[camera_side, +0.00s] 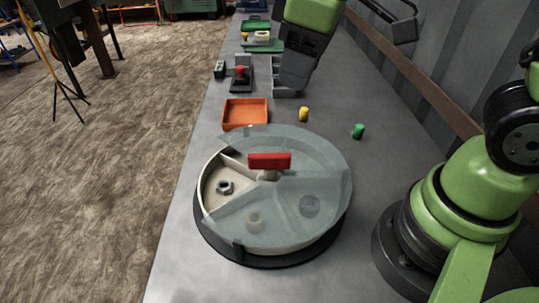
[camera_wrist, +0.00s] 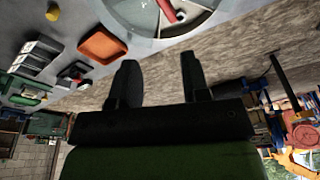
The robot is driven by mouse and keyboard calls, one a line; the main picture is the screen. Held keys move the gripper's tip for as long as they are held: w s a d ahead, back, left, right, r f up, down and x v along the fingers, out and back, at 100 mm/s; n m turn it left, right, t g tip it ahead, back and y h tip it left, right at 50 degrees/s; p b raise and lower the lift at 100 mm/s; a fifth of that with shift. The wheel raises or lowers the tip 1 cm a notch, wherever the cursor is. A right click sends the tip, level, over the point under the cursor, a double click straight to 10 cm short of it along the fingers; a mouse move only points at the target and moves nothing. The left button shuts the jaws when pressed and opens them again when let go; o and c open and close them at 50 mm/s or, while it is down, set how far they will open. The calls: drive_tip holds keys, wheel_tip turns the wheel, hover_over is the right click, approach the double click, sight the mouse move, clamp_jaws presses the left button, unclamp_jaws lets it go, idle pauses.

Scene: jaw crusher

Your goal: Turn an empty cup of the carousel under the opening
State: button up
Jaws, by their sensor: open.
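The round carousel (camera_side: 240,247) stands at the front of the bench under a clear lid (camera_side: 322,175) with a red handle (camera_side: 269,160). The lid's opening is on the left. The cup under it (camera_side: 212,200) holds a dark hex nut (camera_side: 224,187). Through the lid, a pale round piece (camera_side: 254,222) and a dark disc (camera_side: 309,206) show in other cups. In the wrist view, the carousel is cut off at the top, with its handle (camera_wrist: 168,12) visible. My gripper (camera_side: 292,88) is open and empty, raised behind the carousel; its spread fingers show in the wrist view (camera_wrist: 156,62).
An orange tray (camera_side: 245,126) lies behind the carousel. A yellow cylinder (camera_side: 304,115) and a green cylinder (camera_side: 358,132) stand on the bench. A red-knobbed device (camera_side: 240,72) and grey bins (camera_wrist: 37,58) are farther back.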

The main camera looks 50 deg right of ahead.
sight(269, 155)
drive_tip(key=w+f+n, duration=0.1)
drive_tip(key=f, duration=0.1)
drive_tip(key=w+a+f+n+g, duration=0.1)
drive_tip(key=f, duration=0.2)
drive_tip(key=w+a+f+n+g+h, duration=0.1)
drive_tip(key=f+n, duration=0.1)
drive_tip(key=shift+w+a+f, duration=0.15)
drive_tip(key=shift+a, duration=0.1)
wheel_tip(269, 155, down, 10)
drive_tip(key=shift+r, duration=0.2)
drive_tip(key=shift+c, duration=0.4)
clamp_jaws()
